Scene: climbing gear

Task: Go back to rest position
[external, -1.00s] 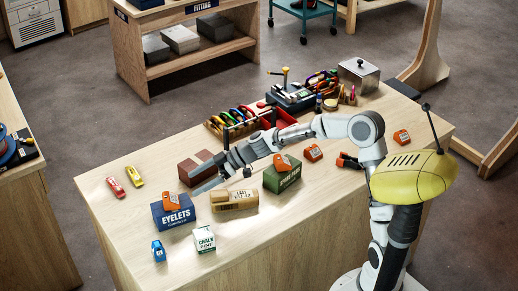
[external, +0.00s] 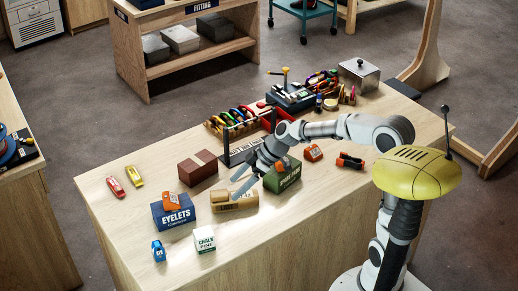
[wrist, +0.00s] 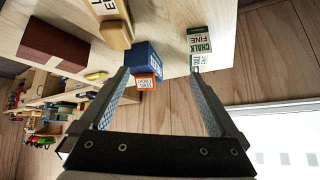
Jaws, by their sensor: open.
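My gripper (external: 237,187) is open and empty. In the external view it hangs above the workbench (external: 130,235), over the tan box (external: 232,203) and just left of the green box (external: 283,178), which my wrist partly covers. In the wrist view the two fingers of my gripper (wrist: 159,75) stand apart with nothing held between them. Beyond them the blue eyelets box (wrist: 145,55) with an orange item (wrist: 148,82) and the white and green chalk box (wrist: 199,40) are visible.
A brown box (external: 198,168), red and yellow tools (external: 135,177), and a small blue item (external: 158,251) lie on the bench. An organizer with several colored tools (external: 232,122) and a metal box (external: 359,75) stand at the back. The bench's front left is mostly clear.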

